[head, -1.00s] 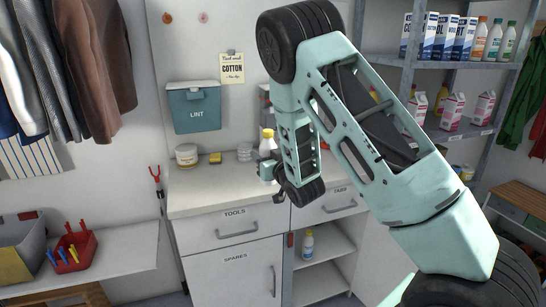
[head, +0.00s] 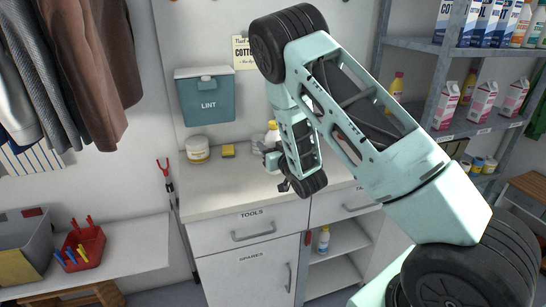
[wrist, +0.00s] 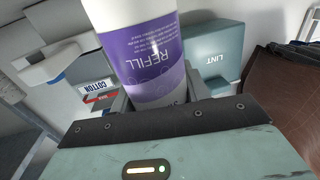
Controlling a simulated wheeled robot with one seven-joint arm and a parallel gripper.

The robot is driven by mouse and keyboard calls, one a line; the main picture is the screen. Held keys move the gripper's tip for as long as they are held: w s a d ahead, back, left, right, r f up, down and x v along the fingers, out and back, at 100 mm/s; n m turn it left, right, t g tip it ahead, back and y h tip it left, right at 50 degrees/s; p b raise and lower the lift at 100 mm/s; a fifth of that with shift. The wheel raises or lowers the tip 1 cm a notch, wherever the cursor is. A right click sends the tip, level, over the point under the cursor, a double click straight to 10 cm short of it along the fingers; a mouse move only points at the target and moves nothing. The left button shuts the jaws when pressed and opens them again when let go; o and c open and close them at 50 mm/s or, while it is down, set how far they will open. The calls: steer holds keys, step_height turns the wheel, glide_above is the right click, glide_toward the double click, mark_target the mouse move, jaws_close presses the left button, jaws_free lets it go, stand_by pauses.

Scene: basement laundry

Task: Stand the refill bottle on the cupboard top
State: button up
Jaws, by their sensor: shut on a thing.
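The refill bottle (wrist: 145,60) is white with a purple label reading REFILL. My gripper (wrist: 155,100) is shut on it in the wrist view. In the head view, the bottle's yellow cap and white shoulder (head: 272,135) show above my gripper (head: 270,158), partly hidden by my arm. The bottle looks upright, over the back part of the pale cupboard top (head: 225,194). My arm hides part of its base, so I cannot tell whether it touches the top.
The teal lint bin (head: 206,98) hangs on the wall behind. The cupboard top's front left is clear. Another bottle (head: 323,240) stands in the open compartment below. Grey shelving (head: 410,40) rises at right.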

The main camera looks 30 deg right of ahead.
steer(key=shift+f+p, duration=0.35)
steer(key=shift+f, duration=2)
steer(key=shift+f, duration=0.15)
steer(key=o, duration=1.2)
